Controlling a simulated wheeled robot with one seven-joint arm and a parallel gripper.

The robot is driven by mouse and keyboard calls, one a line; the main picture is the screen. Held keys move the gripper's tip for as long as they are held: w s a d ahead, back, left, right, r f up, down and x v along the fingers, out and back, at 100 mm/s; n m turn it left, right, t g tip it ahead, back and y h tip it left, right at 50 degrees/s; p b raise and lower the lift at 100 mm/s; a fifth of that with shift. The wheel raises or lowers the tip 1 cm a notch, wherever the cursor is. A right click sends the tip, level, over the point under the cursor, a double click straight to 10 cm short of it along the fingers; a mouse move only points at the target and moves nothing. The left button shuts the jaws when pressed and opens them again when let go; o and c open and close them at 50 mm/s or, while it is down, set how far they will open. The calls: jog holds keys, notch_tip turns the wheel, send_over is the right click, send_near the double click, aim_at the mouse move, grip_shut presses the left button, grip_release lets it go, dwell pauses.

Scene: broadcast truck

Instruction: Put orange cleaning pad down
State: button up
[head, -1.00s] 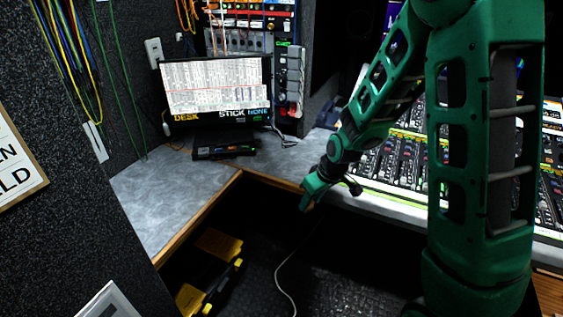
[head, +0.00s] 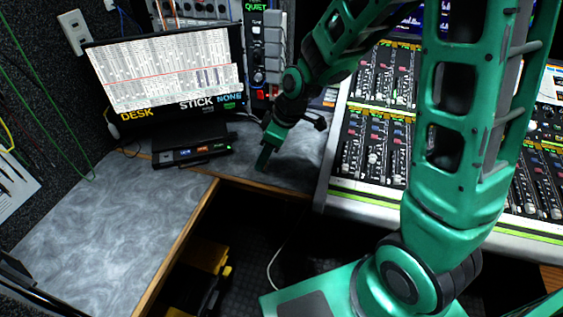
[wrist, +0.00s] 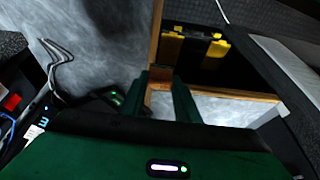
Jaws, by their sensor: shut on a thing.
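My gripper (head: 265,157) hangs with its fingertips over the grey desk near its inner wooden edge, to the right of the monitor's base. In the wrist view my gripper (wrist: 160,88) has its two green fingers a little apart, with a dull brownish-orange patch between them, which I take as the orange cleaning pad (wrist: 160,104). Most of the pad is hidden by the fingers and shade. In the head view I cannot make out the pad. Whether it touches the desk I cannot tell.
A monitor (head: 165,75) and a small black device with lit buttons (head: 192,152) stand at the back of the desk (head: 105,225). A mixing console (head: 375,140) is to the right. A black and yellow case (head: 205,275) lies below the desk. The desk's left part is clear.

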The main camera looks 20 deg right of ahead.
jog(key=w+d+f, duration=0.1)
jog(key=d+f, duration=0.1)
jog(key=d, duration=0.1)
jog(key=w+d+f, duration=0.2)
jog(key=d, duration=0.1)
jog(key=w+d+f, duration=0.2)
jog(key=d, duration=0.1)
jog(key=shift+w+f, duration=0.25)
jog(key=shift+f, duration=0.05)
jog(key=shift+d+f, duration=0.1)
jog(key=shift+f, duration=1.9)
jog(key=o, duration=1.1)
jog(key=shift+f, duration=0.1)
jog(key=shift+w, duration=0.1)
